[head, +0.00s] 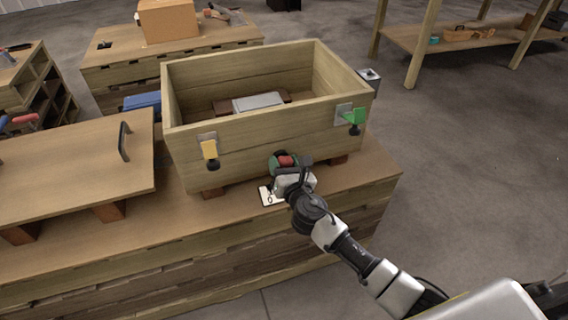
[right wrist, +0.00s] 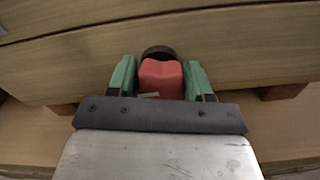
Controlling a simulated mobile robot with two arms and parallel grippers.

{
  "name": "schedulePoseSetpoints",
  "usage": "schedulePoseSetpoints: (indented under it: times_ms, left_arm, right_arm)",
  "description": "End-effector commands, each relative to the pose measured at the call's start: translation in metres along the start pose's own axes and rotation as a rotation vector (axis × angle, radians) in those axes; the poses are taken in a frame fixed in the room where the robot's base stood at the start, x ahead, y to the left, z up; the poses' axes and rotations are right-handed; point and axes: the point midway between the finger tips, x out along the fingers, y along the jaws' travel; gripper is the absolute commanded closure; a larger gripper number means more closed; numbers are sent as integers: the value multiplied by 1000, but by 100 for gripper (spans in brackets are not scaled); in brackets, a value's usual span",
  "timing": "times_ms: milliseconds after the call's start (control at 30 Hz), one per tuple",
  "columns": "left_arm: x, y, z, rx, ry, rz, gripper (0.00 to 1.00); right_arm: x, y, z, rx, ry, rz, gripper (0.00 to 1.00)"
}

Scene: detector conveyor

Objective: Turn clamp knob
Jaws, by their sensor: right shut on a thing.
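A wooden crate (head: 265,144) stands open-topped on the workbench. On its front wall are a yellow clamp (head: 209,149) at the left and a green clamp (head: 354,117) at the right, each with a black knob below. Between them, lower down, a red clamp part (head: 286,161) shows at my right gripper (head: 287,164). In the right wrist view, the green fingers of my right gripper (right wrist: 159,68) are on both sides of the red part (right wrist: 162,82), shut on it. A round black knob (right wrist: 158,52) shows just beyond it. My left gripper is out of view.
A wooden lid (head: 75,170) with a black handle lies left of the crate. A white card (head: 267,196) lies on the bench by the gripper. A grey block (head: 258,101) sits inside the crate. Floor right of the bench is clear.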

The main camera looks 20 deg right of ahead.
Motion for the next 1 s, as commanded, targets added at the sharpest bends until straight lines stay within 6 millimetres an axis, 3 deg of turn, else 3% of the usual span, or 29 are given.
schedulePoseSetpoints:
  times_ms: [333,1000]
  left_arm:
    - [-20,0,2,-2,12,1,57]
    - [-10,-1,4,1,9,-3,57]
  right_arm:
    - [0,-1,-1,292,-1,0,73]
    - [0,-3,-2,930,0,-2,73]
